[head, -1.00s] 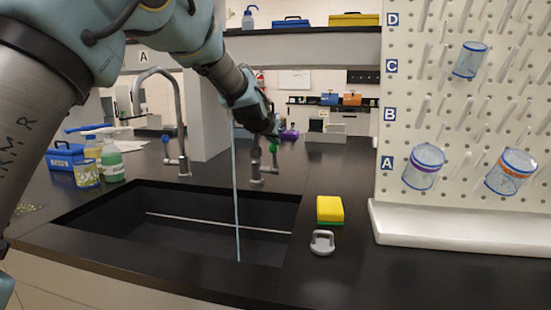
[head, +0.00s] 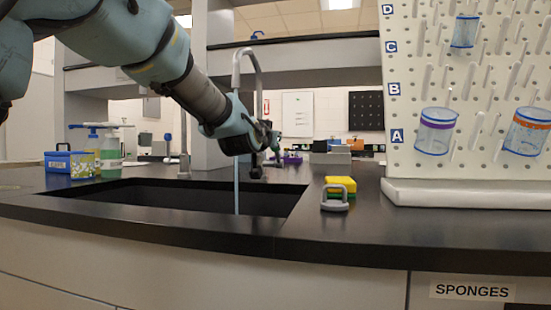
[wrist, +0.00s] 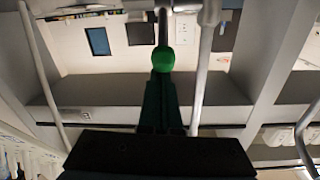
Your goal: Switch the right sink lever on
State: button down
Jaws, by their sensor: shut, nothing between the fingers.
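The right tap (head: 258,80) rises behind the sink, and a thin pale-blue stream of water (head: 237,190) falls below it into the sink (head: 180,197). Its lever has a green ball knob (wrist: 163,59), seen in the wrist view just beyond my fingertips. Whether they touch it I cannot tell. My gripper (head: 275,143) is at the right tap, shut and empty; its dark fingers (wrist: 162,105) also show in the wrist view. In the head view my wrist hides much of the tap and lever. The left tap (head: 184,125) stands apart to the left.
A white pegboard (head: 460,90) with beakers stands farther right. Left are a blue box (head: 70,163) and bottles (head: 110,158). A shelf (head: 310,53) crosses behind the tap.

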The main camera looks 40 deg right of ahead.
jog(key=f+b, duration=0.1)
jog(key=b, duration=0.1)
jog(key=a+f+t+h+b, duration=0.1)
jog(key=b, duration=0.2)
jog(key=s+f+h+b, duration=0.1)
jog(key=b, duration=0.1)
jog(key=shift+a+b, duration=0.3)
jog(key=shift+b, duration=0.05)
jog(key=shift+s+a+f+b, duration=0.1)
jog(key=shift+f+b, duration=0.15)
jog(key=shift+b, duration=0.35)
notch_tip(320, 180, up, 4)
jog(key=p, duration=0.3)
send_near(273, 149)
jog(key=s+r, duration=0.1)
jog(key=s+a+r, duration=0.1)
jog(key=shift+s+a+r, duration=0.2)
jog(key=shift+a+r, duration=0.1)
jog(key=shift+r, duration=0.1)
